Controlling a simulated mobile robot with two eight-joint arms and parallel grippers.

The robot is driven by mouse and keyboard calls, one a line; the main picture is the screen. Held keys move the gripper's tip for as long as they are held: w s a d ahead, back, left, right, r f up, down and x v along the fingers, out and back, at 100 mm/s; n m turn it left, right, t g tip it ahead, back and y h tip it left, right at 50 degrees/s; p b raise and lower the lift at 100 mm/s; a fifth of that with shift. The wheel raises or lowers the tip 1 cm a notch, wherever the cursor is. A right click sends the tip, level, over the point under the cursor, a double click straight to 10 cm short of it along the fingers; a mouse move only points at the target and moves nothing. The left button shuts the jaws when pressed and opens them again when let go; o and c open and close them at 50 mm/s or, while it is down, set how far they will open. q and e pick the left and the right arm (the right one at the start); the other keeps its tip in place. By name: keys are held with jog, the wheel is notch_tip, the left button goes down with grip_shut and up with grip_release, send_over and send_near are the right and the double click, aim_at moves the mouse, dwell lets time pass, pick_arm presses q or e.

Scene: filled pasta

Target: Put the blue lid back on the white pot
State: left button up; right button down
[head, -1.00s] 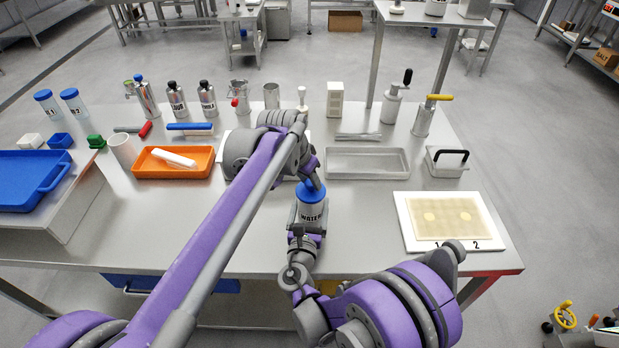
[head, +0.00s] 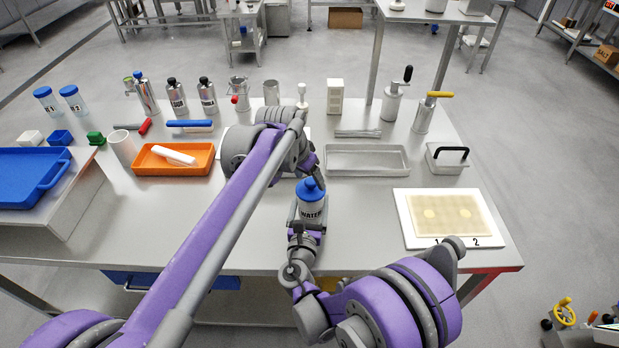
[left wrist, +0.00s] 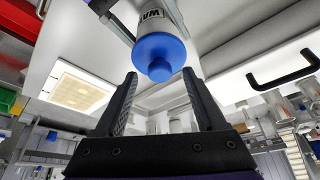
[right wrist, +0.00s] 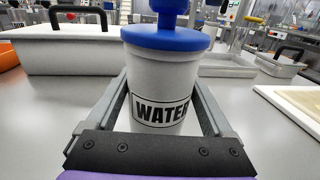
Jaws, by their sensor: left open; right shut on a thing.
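The white pot (right wrist: 160,100), labelled WATER, stands upright between the fingers of my right gripper (right wrist: 160,95), which is shut on its sides. The blue lid (right wrist: 165,38) with its round knob sits on top of the pot, level as far as I can see. In the head view the lid (head: 310,188) shows just below my left gripper (head: 314,172). My left gripper (left wrist: 161,78) is open and empty, with its fingertips pointing at the lid's knob (left wrist: 160,70) and apart from it.
An orange tray (head: 145,166) with a white roll lies left of my left arm. A grey tray (head: 367,174) lies behind and right of the pot, and a white board (head: 414,237) lies at the right. Several bottles stand along the back. Bare table surrounds the pot.

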pick_arm(q)
jog(key=v, duration=1.1)
pick_arm(e)
grip_release()
jog(key=shift+s, duration=0.1)
jog(key=s, duration=0.3)
jog(key=s+a, duration=0.1)
jog(key=s, duration=0.3)
jog(key=s+b, duration=0.1)
jog(key=s, duration=0.2)
jog(key=shift+s+a, duration=0.25)
pick_arm(q)
jog(key=shift+f, duration=0.65)
pick_arm(e)
jog(key=shift+d, duration=0.1)
